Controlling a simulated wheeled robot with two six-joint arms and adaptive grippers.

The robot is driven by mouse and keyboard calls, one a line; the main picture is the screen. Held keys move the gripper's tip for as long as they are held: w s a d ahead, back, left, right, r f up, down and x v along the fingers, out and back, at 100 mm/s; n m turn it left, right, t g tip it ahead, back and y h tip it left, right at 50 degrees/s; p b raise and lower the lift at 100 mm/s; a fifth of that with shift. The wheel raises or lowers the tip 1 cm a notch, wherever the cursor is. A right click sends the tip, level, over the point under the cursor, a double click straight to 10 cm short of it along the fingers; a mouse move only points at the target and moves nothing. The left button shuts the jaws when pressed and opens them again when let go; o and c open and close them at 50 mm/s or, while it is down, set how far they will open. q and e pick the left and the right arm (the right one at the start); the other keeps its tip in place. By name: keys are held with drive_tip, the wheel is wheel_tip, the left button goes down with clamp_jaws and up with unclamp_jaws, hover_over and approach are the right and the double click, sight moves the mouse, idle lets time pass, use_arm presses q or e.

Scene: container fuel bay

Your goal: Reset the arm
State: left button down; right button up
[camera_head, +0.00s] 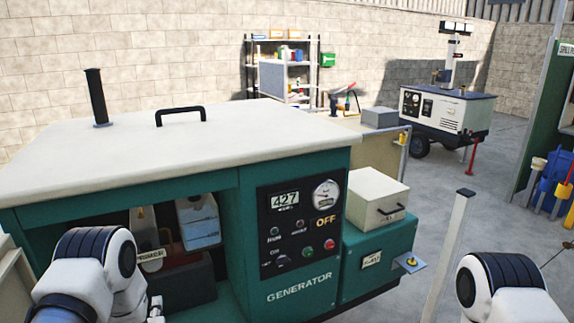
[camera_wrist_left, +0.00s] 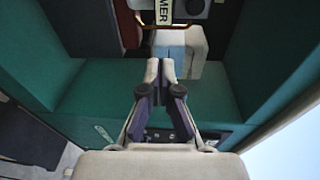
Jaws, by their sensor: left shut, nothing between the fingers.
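My left arm (camera_head: 95,265) reaches in from the lower left of the head view, in front of the open bay of the green generator (camera_head: 310,265). Only a small part of my left gripper (camera_head: 155,308) shows there, beside the forearm. In the left wrist view my left gripper (camera_wrist_left: 160,70) is shut and empty, its two fingertips together. It points into the green bay, with a pale block-shaped part (camera_wrist_left: 186,45) just beyond the tips. My right arm (camera_head: 495,285) shows at the lower right of the head view; its gripper is out of the picture.
The generator's lid (camera_head: 180,150) is a wide pale top above the bay. A beige box (camera_head: 375,200) sits on a green side housing (camera_head: 375,265). A white post (camera_head: 448,250) stands near my right arm.

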use_arm(q)
drive_tip(key=s+d+f+n+g+h, duration=0.25)
drive_tip(key=s+d+f+g, duration=0.2)
drive_tip(key=s+f, duration=0.3)
drive_tip(key=s+d+f+n+g+h, duration=0.1)
drive_tip(key=s+d+f+g+h, duration=0.2)
drive_tip(key=s+d+f, duration=0.45)
drive_tip(key=s+d+n+g+h, duration=0.1)
drive_tip(key=s+n+g, duration=0.7)
drive_tip(key=s, duration=1.4)
drive_tip(key=n, duration=0.2)
drive_tip(key=shift+f+n+h, duration=0.35)
